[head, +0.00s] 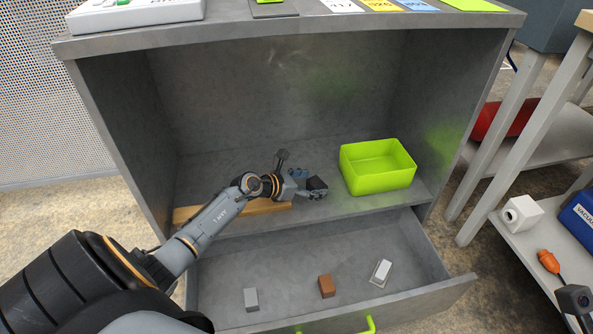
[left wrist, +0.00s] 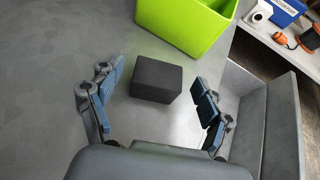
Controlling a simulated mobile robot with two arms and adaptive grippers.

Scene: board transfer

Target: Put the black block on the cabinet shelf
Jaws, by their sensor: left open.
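The black block (head: 316,185) sits on the cabinet shelf (head: 350,207), left of the green bin. In the left wrist view the black block (left wrist: 158,78) rests on the grey shelf surface, just ahead of my open fingers. My left gripper (head: 306,183) reaches into the cabinet right beside the block. In the left wrist view my left gripper (left wrist: 158,100) is open, its fingers apart on either side, with clear gaps to the block. My right gripper is not in view.
A green bin (head: 385,185) stands on the shelf right of the block. A wooden bar (head: 262,207) lies at the shelf's left front. Below, an open drawer (head: 430,287) holds a grey block (head: 251,299), a brown block (head: 326,286) and a white-topped piece (head: 381,272).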

